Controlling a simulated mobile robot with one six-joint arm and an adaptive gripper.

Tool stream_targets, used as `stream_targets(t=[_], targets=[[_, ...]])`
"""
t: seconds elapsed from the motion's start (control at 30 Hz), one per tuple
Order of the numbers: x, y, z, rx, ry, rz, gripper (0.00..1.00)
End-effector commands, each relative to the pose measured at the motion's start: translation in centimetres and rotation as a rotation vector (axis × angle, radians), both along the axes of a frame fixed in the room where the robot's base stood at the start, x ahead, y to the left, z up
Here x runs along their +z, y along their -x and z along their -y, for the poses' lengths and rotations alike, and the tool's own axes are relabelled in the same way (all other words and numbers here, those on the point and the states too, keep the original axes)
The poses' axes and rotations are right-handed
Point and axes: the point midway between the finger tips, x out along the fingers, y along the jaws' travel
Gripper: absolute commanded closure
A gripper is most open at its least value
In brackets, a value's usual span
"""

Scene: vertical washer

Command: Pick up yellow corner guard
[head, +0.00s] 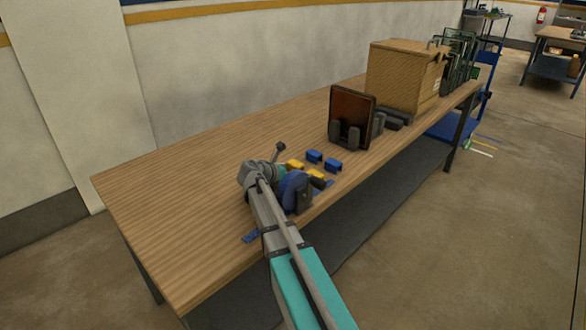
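Two small yellow corner guards lie on the wooden workbench (180,185). One yellow corner guard (294,165) is just behind my wrist. The other yellow corner guard (316,175) is partly hidden by my wrist and the dark end of my arm. My gripper (318,183) is low over the bench, close beside this nearer guard. Its fingers are small and partly hidden, so I cannot tell whether they are open or touching the guard.
Two blue corner guards (314,156) (333,165) lie just beyond the yellow ones. A dark panel in a stand (350,115) and a wooden crate (402,75) stand farther right. The bench's left part is clear.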

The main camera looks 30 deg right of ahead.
Motion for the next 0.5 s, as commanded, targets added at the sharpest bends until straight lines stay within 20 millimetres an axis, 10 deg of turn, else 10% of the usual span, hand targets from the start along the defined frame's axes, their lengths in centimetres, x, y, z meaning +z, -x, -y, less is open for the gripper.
stream_targets(t=[0.33,0.5], targets=[[-0.01,0.02,0.05,-0.001,0.0,0.0,0.49],[0.0,0.03,0.08,-0.001,0.0,0.001,0.49]])
